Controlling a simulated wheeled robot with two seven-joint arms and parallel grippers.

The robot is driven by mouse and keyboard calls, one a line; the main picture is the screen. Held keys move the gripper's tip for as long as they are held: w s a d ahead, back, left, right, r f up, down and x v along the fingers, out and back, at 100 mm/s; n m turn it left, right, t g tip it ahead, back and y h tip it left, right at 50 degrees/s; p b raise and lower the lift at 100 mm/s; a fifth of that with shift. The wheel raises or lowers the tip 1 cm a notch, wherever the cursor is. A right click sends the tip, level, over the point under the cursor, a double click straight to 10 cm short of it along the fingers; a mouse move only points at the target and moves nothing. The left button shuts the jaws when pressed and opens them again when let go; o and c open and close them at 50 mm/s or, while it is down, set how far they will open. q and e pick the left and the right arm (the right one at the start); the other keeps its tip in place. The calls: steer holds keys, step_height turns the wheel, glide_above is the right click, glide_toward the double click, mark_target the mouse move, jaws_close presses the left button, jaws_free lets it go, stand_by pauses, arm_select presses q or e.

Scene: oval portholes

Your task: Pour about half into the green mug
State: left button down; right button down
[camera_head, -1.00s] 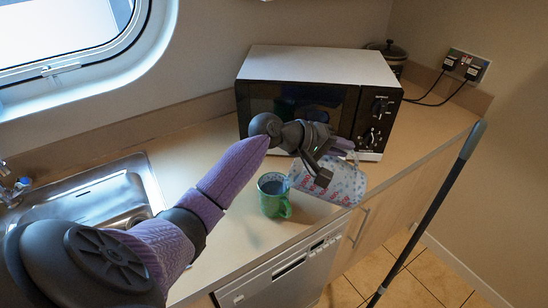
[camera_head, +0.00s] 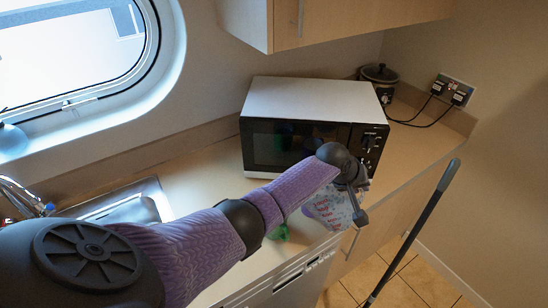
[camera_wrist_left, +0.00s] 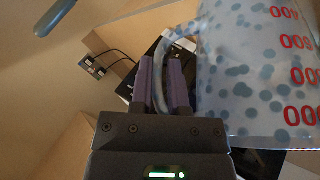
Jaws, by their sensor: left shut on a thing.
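My left gripper (camera_head: 356,192) is shut on the handle of a pale translucent jug (camera_head: 330,210) with blue dots and red numbers. The arm and hand hide part of the jug in the head view. In the left wrist view the jug (camera_wrist_left: 250,75) fills the right side, beside the closed fingers (camera_wrist_left: 163,85). The green mug (camera_head: 281,232) stands on the counter, to the left of and below the jug in the picture. My left forearm covers most of it, so its inside is hidden. I cannot see liquid leaving the jug. My right gripper is not in view.
A microwave (camera_head: 310,98) stands behind the jug, with a dark pot (camera_head: 380,80) beyond it. A sink (camera_head: 125,205) lies to the left. An upper cabinet (camera_head: 330,20) hangs above. A long-handled pole (camera_head: 420,220) leans at the right, off the counter edge.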

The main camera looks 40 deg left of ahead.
arm_select(q)
steer(key=w+d+f+m+g+y+b, duration=0.1)
steer(key=w+d+f+g+y+b, duration=0.35)
steer(key=b, duration=1.05)
steer(key=shift+t+y, duration=0.45)
steer(key=shift+t, duration=0.2)
steer(key=p+v, duration=0.4)
steer(key=shift+s+a+r+p, duration=0.15)
steer(key=shift+a+r+p, duration=0.15)
steer(key=shift+r, duration=0.15)
